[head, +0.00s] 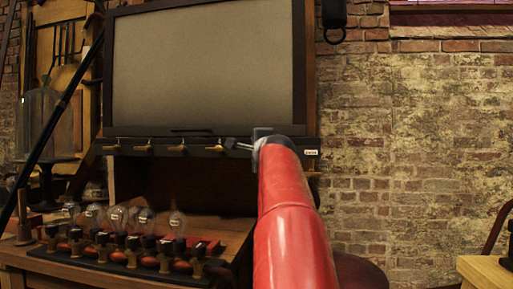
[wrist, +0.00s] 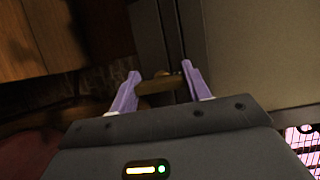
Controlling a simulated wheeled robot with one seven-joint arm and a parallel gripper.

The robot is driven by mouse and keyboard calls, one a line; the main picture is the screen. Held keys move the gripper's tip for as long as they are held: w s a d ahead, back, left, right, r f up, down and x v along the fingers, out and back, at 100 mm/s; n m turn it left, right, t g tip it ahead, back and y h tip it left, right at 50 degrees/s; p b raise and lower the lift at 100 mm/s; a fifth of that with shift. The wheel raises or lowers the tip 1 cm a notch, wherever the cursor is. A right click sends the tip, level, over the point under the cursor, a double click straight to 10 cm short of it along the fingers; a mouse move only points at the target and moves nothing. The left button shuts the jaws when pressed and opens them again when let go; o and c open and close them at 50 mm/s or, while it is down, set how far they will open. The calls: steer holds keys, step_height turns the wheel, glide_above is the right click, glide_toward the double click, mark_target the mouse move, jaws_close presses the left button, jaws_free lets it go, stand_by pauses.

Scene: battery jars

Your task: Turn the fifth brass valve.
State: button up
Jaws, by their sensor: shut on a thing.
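A row of small brass valves (head: 178,148) sticks out along the dark rail under the large framed board in the head view. My gripper (head: 238,146) is at this rail, just right of the last valve that shows clearly. In the wrist view, my gripper (wrist: 160,72) has its two purple fingers on either side of a brass valve handle (wrist: 158,87), shut on it. It appears to be the fifth from the left. In the head view my gripper and red arm hide this valve, so its angle there cannot be told.
The framed board (head: 205,65) stands just above the rail. Below, several glass bulbs (head: 117,218) and a row of brass and red fittings (head: 135,250) stand on a wooden bench. A brick wall (head: 410,150) is at the right. A dark rod crosses the left side.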

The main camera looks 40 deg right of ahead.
stand_by(0.4)
steer(key=o, duration=1)
steer(key=shift+c, duration=0.2)
steer(key=b+v, duration=0.1)
steer(key=v, duration=0.7)
steer(key=shift+b, duration=0.3)
steer(key=shift+w, duration=0.1)
